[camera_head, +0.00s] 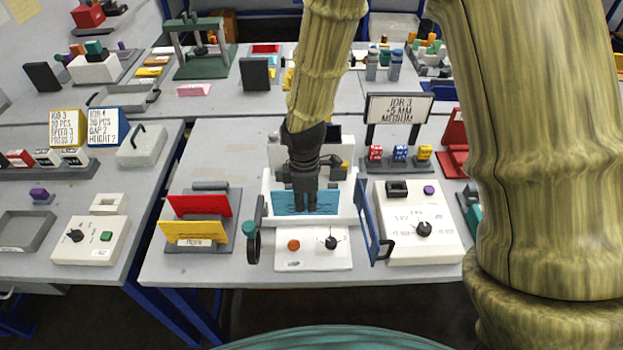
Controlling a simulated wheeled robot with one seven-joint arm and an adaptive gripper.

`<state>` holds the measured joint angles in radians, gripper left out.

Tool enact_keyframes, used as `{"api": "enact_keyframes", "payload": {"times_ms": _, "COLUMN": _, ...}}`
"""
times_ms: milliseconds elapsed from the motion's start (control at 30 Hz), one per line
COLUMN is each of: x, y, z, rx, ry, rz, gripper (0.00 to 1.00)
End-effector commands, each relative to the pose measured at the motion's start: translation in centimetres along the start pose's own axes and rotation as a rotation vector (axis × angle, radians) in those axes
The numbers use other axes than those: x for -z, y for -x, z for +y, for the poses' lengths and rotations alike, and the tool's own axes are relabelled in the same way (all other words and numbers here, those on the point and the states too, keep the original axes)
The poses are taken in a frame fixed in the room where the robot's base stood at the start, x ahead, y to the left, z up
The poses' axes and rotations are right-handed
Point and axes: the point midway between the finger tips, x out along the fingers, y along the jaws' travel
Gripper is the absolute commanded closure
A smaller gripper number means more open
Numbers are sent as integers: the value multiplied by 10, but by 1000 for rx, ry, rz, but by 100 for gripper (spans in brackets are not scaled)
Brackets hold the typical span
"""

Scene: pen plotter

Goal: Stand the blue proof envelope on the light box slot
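The blue proof envelope (328,203) is upright in the middle of the near table, its wide face toward me. It is at the white light box (350,216); its lower edge is at or just above the box's front part, and I cannot tell if it sits in the slot. My gripper (304,207) points down at the envelope, its dark fingers overlapping the envelope's middle. I cannot tell whether they are closed on it. The slot is hidden behind the envelope and fingers.
A grey rack (230,228) at left holds a red envelope (200,206) and a yellow envelope (193,231). A magnifier-like ring (253,245) and a blue panel (367,220) flank the box. A control panel (283,262) lies in front; a white knob box (440,232) stands right.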

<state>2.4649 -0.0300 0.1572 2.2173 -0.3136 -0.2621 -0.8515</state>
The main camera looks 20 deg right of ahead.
Motion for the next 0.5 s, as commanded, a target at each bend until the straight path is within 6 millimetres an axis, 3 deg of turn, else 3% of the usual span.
{"api": "enact_keyframes", "payload": {"times_ms": 300, "x": -11, "y": -4, "z": 65, "rx": 0, "ry": -5, "rz": 1, "gripper": 100}}
{"api": "enact_keyframes", "payload": {"times_ms": 500, "x": -17, "y": -8, "z": 97, "rx": 0, "ry": -6, "rz": 1, "gripper": 100}}
